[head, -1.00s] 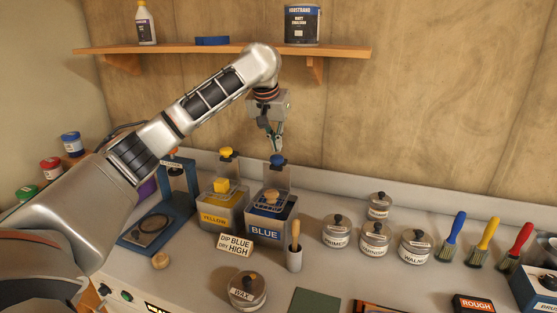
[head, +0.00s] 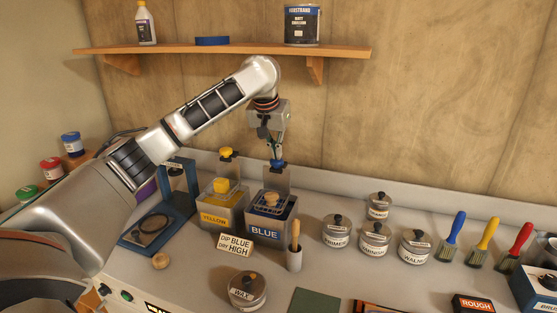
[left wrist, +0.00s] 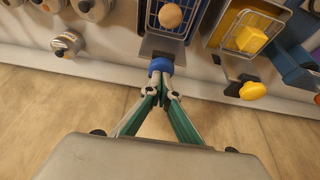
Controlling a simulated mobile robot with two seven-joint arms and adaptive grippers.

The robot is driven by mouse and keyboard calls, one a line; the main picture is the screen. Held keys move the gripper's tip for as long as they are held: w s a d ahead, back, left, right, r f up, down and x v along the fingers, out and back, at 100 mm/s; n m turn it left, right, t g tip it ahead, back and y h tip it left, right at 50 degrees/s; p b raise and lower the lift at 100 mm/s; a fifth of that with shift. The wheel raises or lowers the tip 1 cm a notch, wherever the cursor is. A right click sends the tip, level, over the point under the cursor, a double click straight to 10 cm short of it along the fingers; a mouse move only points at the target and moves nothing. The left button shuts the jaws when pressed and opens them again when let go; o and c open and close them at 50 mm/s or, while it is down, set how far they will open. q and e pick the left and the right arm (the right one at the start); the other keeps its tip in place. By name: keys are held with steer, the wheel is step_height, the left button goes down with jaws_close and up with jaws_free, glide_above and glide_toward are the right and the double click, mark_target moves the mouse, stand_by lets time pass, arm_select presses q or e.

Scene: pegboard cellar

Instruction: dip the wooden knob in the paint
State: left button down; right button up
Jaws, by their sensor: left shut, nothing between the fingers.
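The wooden knob (head: 271,199) sits in a wire basket at the top of the tank labelled BLUE (head: 265,233). It also shows in the left wrist view (left wrist: 171,16). A blue handle knob (head: 277,163) tops the bracket behind that tank. My left gripper (head: 275,154) is shut and empty, pointing down, its fingertips at the top of the blue handle knob. In the left wrist view the closed fingertips (left wrist: 161,88) meet or nearly meet the blue handle knob (left wrist: 161,65). The paint level in the blue tank is hard to see. My right gripper is not in view.
The YELLOW tank (head: 215,218), holding a yellow block, stands close at the left. A sign (head: 236,245) reads "DIP BLUE DRY HIGH". A brush pot (head: 294,259) stands in front right, with lidded tins (head: 337,230) beyond. The shelf (head: 225,53) is above.

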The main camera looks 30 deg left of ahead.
arm_select(q)
steer(key=shift+f, duration=3.85)
steer(key=shift+r, duration=0.1)
steer(key=shift+r, duration=5)
step_height(320, 180, up, 5)
glide_above(276, 174)
steer(key=shift+s, duration=0.1)
